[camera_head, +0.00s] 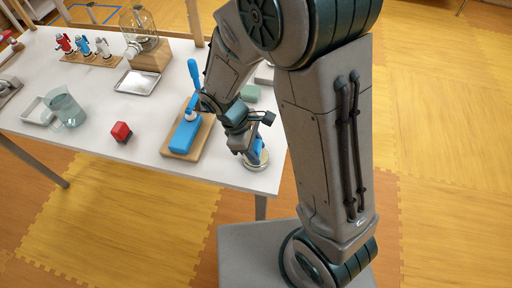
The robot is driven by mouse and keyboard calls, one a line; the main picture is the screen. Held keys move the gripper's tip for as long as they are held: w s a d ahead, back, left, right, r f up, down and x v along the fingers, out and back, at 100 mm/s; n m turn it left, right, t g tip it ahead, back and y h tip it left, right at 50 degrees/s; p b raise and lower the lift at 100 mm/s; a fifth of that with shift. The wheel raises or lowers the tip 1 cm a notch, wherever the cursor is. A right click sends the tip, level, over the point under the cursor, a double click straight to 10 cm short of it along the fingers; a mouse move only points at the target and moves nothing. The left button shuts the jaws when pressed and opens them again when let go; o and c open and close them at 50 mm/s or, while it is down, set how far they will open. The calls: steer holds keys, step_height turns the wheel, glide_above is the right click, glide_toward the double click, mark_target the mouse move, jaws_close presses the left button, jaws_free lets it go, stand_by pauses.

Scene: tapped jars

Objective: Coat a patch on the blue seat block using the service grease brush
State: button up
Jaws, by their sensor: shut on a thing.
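The blue seat block (184,137) lies on a wooden board (173,153) near the front of the white table. My gripper (254,151) points down to the right of the board, shut on a small blue-handled thing (262,146), which looks like the service grease brush. It stands over a round, pale-rimmed tin (258,166) at the table's front right edge. The brush's tip is hidden, so I cannot tell whether it touches the tin's contents.
A clear jug (66,109) and a white tray (37,112) stand further left. A metal tray (138,82), a glass jar (139,24) and a rack of small taps (92,60) are behind. A green block (251,93) is behind my gripper.

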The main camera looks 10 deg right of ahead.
mark_target(256, 144)
step_height(256, 144, up, 7)
steer(key=p, duration=0.6)
stand_by(0.3)
steer(key=shift+f, duration=0.1)
stand_by(0.6)
